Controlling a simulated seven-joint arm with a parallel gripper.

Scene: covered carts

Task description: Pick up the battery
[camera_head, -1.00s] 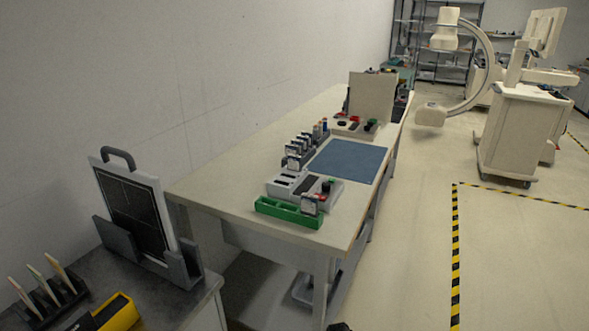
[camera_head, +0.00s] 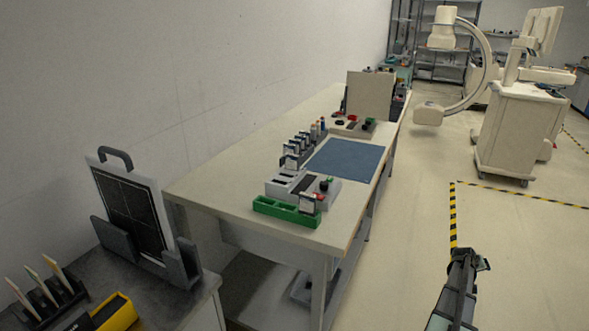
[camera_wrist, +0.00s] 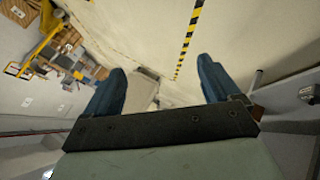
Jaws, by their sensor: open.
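The battery cannot be told for certain at this size. In the head view my arm is at the lower right, over the floor and clear of the table. The wrist view shows floor and distant shelves, none of these blocks.
A grey box with buttons (camera_head: 300,188) sits behind the green tray. A blue mat (camera_head: 345,160) lies on the long table (camera_head: 230,180). A dark side bench (camera_head: 170,290) holds a framed panel (camera_head: 130,210) and a yellow box (camera_head: 115,312). Open floor lies right of the table.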

